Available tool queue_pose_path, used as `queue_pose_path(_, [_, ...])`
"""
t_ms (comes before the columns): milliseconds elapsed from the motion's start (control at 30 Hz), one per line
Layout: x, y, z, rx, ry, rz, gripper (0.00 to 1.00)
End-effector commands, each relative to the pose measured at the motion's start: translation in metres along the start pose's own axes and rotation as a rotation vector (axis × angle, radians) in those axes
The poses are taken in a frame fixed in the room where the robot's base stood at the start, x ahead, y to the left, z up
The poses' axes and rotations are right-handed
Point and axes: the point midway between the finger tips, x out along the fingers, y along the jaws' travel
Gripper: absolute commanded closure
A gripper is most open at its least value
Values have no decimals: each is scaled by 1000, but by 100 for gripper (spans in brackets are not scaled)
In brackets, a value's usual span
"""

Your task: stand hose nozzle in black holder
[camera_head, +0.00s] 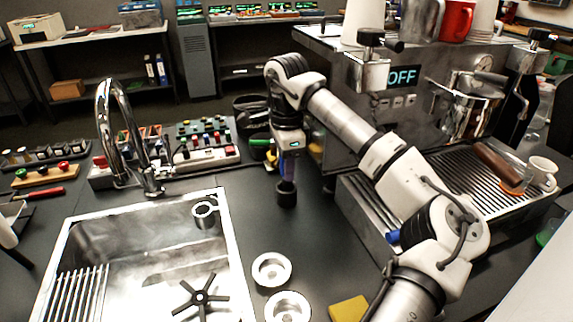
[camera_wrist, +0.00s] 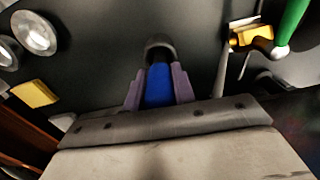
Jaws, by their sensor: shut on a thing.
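My gripper (camera_head: 286,168) points down over the dark counter, right of the sink. Its fingers are shut on a blue hose nozzle (camera_wrist: 158,86), which shows between the two grey-purple fingers in the wrist view. A small black holder (camera_head: 286,194) is directly below the fingers in the head view. In the wrist view the round black holder (camera_wrist: 159,46) lines up with the far end of the nozzle. The nozzle's lower end is hidden, so I cannot tell whether it is inside the holder or just above it.
A brass fitting with a green handle (camera_wrist: 291,22) is close beside the gripper. The sink (camera_head: 228,255) with its tall faucet (camera_head: 108,120) is left. Two metal rings (camera_head: 271,269) and a yellow sponge (camera_head: 349,309) lie in front. The steel brewer (camera_head: 345,140) stands right.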

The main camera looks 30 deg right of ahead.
Motion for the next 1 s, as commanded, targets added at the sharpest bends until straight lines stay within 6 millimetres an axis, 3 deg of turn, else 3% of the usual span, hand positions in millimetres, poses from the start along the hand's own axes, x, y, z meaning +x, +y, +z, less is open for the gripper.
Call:
queue_pose_path(867, [8,0,0,0,1,0,100])
queue_pose_path(900, [8,0,0,0,1,0,69])
queue_pose_path(1000, [8,0,0,0,1,0,56])
